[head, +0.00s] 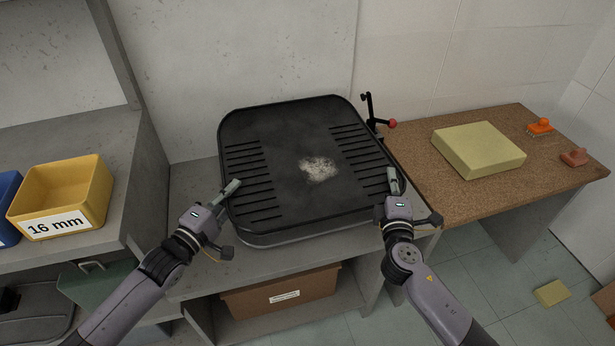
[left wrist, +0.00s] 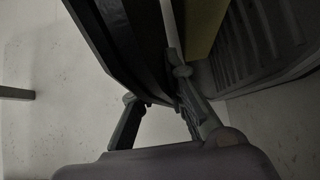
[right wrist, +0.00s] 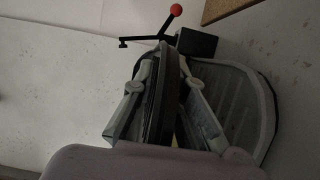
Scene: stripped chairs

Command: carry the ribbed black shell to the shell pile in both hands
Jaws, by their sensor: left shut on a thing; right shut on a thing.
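The ribbed black shell (head: 300,120) lies roughly level over the grey bench, with rows of slots on both sides and a pale dusty patch (head: 319,168) in its middle. My left gripper (head: 229,190) is shut on its left edge. In the left wrist view the shell's dark wall (left wrist: 118,45) passes by the fingers. My right gripper (head: 392,180) is shut on its right edge. In the right wrist view the shell's rim (right wrist: 168,95) stands between the fingers. A grey ribbed piece (right wrist: 240,105) shows below or behind the shell. I see no pile that I can name with certainty.
A black clamp with a red knob (head: 392,123) stands behind the shell's right side. A cork-topped table (head: 450,198) at right holds a yellow foam block (head: 478,149) and orange tools. A yellow bin (head: 62,197) stands left. A brown box (head: 280,297) sits below the bench. Another foam piece (head: 552,293) lies on the floor.

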